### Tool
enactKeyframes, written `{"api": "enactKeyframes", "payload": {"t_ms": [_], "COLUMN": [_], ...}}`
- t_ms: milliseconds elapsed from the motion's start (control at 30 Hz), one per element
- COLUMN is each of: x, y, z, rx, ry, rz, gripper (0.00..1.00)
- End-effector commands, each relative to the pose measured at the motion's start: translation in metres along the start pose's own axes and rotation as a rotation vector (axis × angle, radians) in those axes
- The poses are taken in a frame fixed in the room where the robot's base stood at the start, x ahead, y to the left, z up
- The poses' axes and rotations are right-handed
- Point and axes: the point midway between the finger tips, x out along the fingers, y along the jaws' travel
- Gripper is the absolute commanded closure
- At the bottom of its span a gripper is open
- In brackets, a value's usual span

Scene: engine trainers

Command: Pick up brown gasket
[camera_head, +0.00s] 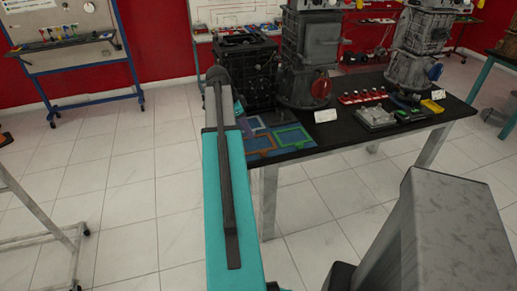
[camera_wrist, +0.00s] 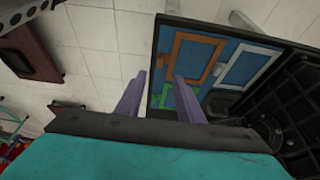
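The brown gasket, a thin orange-brown rectangular frame, lies flat on a blue mat at the table's left end in the head view (camera_head: 261,151). In the wrist view the brown gasket (camera_wrist: 200,37) is beyond and to the right of my fingers. A green gasket (camera_head: 307,136) lies beside it, also partly visible in the wrist view (camera_wrist: 187,99) near the right finger. In the head view my arm hides the gripper.
A black engine block (camera_head: 247,70) stands close behind the gaskets. Larger engine units (camera_head: 308,60) stand further right, with a row of red parts (camera_head: 362,97) and a grey tray (camera_head: 376,117).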

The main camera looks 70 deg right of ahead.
Motion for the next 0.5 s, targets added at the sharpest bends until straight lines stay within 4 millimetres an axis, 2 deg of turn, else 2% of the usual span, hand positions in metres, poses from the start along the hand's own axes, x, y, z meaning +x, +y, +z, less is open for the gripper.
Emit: {"api": "enactKeyframes", "payload": {"t_ms": [233, 500], "x": [0.01, 0.038], "y": [0.001, 0.0], "z": [0.0, 0.0], "rx": [-0.001, -0.001], "ry": [0.0, 0.0], "rz": [0.002, 0.002], "gripper": [0.66, 0.66]}}
